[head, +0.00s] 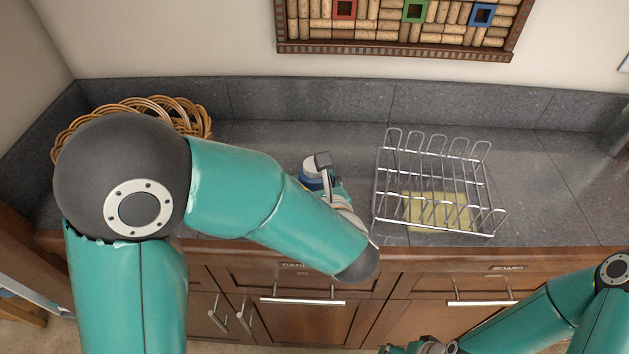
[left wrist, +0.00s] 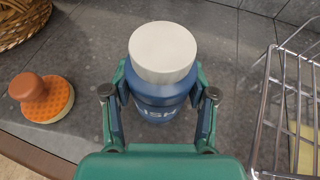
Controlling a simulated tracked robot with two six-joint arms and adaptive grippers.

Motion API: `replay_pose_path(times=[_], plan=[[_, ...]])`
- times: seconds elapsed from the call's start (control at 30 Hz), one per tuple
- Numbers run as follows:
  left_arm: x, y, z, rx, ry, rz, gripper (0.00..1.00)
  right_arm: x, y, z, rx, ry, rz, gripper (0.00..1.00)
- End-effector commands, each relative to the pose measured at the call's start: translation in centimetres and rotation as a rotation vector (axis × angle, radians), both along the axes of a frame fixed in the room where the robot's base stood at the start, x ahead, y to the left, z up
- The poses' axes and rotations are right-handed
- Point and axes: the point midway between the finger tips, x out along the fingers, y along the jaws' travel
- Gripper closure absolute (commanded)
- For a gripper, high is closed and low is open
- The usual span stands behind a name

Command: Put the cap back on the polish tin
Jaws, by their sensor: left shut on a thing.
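The polish tin (left wrist: 158,105) is blue with pale lettering, part of which reads "ISH". The white cap (left wrist: 163,52) sits on its top, looking level; I cannot tell how firmly it is seated. My left gripper (left wrist: 160,90) is shut on the tin, with a finger on either side of the blue body below the cap. In the head view, the blue tin (head: 310,183) and white cap (head: 312,166) show partly behind my left arm, over the counter. I cannot tell whether the tin touches the counter. My right gripper (head: 425,347) is at the bottom edge, its fingers unclear.
A wire rack (head: 440,170) stands right of the tin, with a yellow sponge or cloth (head: 430,211) under its wires. A wicker basket (head: 185,112) is at the back left. An orange pad with a brown knob (left wrist: 40,98) lies left of the tin. Counter behind the tin is clear.

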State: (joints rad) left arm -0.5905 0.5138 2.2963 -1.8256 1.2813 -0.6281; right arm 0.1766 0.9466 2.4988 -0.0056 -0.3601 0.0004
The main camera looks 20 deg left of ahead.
Motion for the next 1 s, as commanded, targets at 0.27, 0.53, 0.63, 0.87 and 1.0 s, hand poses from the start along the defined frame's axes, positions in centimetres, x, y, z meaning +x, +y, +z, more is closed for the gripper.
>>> replay_pose_path(times=[0.27,0.53,0.63,0.87,1.0], plan=[[0.00,0.03,-0.06,-0.001,-0.003,0.001,1.00,0.00,0.00,-0.01,0.000,0.000,0.000,0.29],[-0.01,0.04,-0.25,-0.001,-0.002,0.001,0.18,0.00,0.00,-0.20,0.000,0.000,0.000,0.29],[-0.03,0.08,-0.25,0.000,-0.001,0.003,0.18,0.00,0.00,-0.20,0.000,0.000,0.000,0.29],[-0.03,0.08,-0.14,0.000,-0.001,0.003,0.18,0.00,0.00,-0.09,0.000,0.000,0.000,0.29],[-0.48,-0.35,0.20,-0.001,-0.003,-0.001,0.18,0.01,0.00,-0.06,0.000,0.000,0.000,0.29]])
